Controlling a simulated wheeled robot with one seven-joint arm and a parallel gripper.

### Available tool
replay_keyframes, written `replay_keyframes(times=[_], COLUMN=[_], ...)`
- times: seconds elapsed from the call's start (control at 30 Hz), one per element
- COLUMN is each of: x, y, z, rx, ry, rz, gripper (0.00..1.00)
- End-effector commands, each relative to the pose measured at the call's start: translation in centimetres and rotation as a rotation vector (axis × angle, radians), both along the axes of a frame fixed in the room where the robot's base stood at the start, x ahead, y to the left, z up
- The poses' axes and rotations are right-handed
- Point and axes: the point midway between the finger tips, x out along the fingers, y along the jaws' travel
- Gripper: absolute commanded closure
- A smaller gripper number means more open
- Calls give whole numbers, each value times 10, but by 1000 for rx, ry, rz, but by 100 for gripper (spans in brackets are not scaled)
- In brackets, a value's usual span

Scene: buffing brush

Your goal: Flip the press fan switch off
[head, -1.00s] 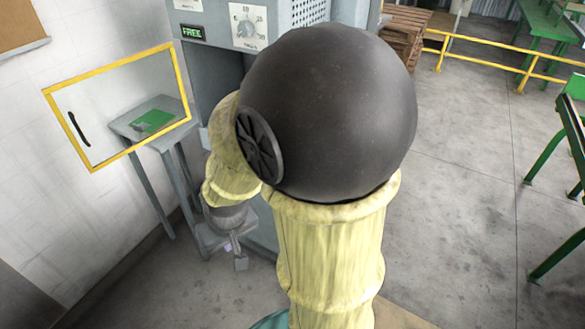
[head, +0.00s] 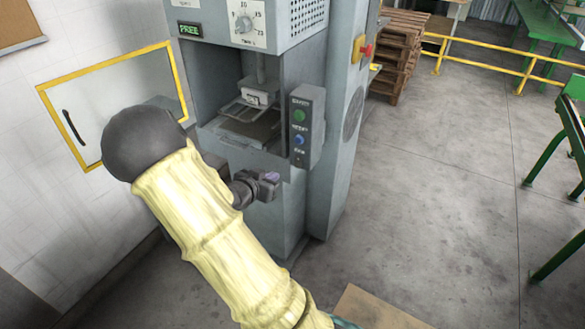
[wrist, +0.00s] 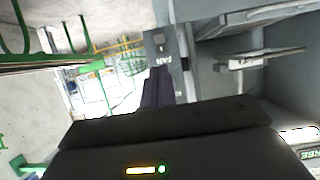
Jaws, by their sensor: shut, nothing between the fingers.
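The grey press (head: 215,80) stands in the middle of the head view. A dark control panel (head: 318,150) on its front right has a green button (head: 299,116), a blue button (head: 299,140) and small lettering near the bottom. I cannot make out the fan switch or its position. My gripper (head: 270,182) is shut and empty, below and left of the panel, in front of the press's lower body. In the wrist view the closed fingers (wrist: 157,88) point toward the panel (wrist: 165,48), which carries a small light label. No contact shows.
The press opening holds a plate under a ram (head: 258,92). A red knob on a yellow plate (head: 362,50) and a round grille (head: 353,113) are on its right side. A yellow-framed panel (head: 110,105) is at left. Pallets (head: 400,50) stand behind.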

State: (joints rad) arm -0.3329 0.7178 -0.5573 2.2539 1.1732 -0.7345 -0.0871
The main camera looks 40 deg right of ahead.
Motion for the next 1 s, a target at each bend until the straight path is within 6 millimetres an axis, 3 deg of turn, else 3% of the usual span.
replay_keyframes(times=[0.37,1.0], x=[4,41], y=[-10,-100], z=[-5,-47], rx=[2,5], ry=[2,4], rz=[0,2], gripper=[100,100])
